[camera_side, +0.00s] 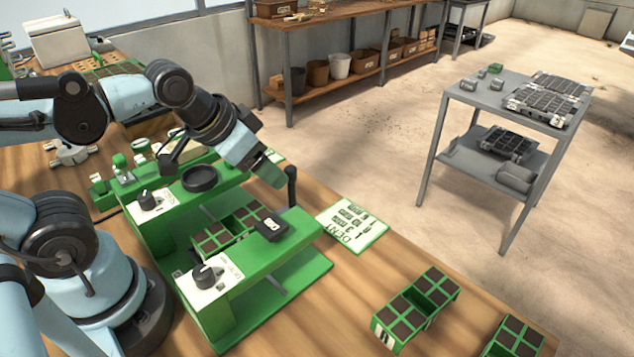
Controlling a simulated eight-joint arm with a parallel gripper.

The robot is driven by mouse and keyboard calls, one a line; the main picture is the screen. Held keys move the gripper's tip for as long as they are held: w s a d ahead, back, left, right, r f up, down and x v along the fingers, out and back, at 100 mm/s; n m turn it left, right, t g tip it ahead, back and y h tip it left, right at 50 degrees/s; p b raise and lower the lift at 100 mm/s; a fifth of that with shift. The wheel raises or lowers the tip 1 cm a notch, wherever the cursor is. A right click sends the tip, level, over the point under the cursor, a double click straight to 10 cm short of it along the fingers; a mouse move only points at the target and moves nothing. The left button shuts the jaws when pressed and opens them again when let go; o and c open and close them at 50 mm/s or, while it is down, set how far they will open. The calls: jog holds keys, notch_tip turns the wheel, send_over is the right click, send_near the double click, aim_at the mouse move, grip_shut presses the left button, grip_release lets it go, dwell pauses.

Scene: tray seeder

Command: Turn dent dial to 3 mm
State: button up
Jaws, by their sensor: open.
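The green tray seeder (285,272) stands on the wooden bench. It carries two black dials on white plates: a rear dial (147,200) on the back bridge and a front dial (205,274) on the front bridge. Their lettering and settings are too small to read, so I cannot tell which is the dent dial. My gripper (269,174) is open and reaches over the right side of the seeder. It is apart from both dials, near the top of an upright black lever (292,186). The fingers are seen edge-on, with no object visible in them.
A green-edged card reading DENT (353,225) lies right of the seeder. A seed tray (226,231) sits between the two bridges. More trays (417,303) (514,340) lie at the front right. A round black dish (199,178) sits on the back bridge.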

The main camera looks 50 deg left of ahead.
jog(key=s+d+r+m+g, duration=0.1)
jog(key=s+d+m, duration=0.1)
jog(key=s+d+r+m+g, duration=0.1)
jog(key=s+d+m, duration=0.1)
jog(key=s+d+r+m+g, duration=0.1)
jog(key=s+d+r+m, duration=0.1)
jog(key=d+m, duration=0.1)
jog(key=shift+s+d+h, duration=0.1)
jog(key=shift+s+h, duration=0.3)
jog(key=shift+c, duration=1.1)
notch_tip(320, 180, up, 5)
jog(key=m+g+y, duration=0.1)
jog(key=m+g, duration=0.3)
jog(key=m, duration=0.4)
send_over(202, 271)
notch_tip(202, 271, down, 12)
jog(key=shift+f, duration=0.1)
jog(key=shift+c, duration=0.3)
jog(key=shift+n, duration=0.3)
grip_shut()
